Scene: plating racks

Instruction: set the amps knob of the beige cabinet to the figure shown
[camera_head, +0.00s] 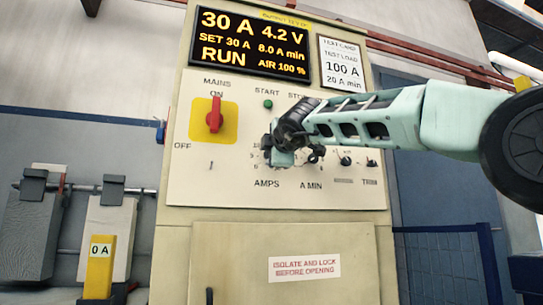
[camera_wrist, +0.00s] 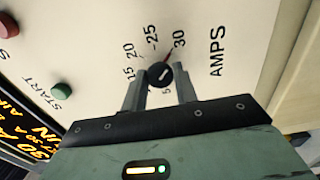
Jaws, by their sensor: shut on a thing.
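The beige cabinet (camera_head: 187,187) fills the middle of the head view. Its display (camera_head: 252,42) reads 30 A, 4.2 V, SET 30 A, RUN. My gripper (camera_head: 272,150) is at the panel above the AMPS label and hides most of the knob there. In the wrist view my gripper (camera_wrist: 160,82) has its two fingers shut on the small black amps knob (camera_wrist: 160,74). A red pointer on the knob points toward the 30 mark; the 20 and 25 marks also show. A white card (camera_head: 342,63) reads TEST LOAD, 100 A, 20 A min.
A red mains switch (camera_head: 215,115) on a yellow plate is left of my gripper. A green start button (camera_head: 268,104) sits above it. Small black knobs (camera_head: 345,161) are to its right. A closed lower door (camera_head: 230,262) bears an isolate-and-lock notice.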

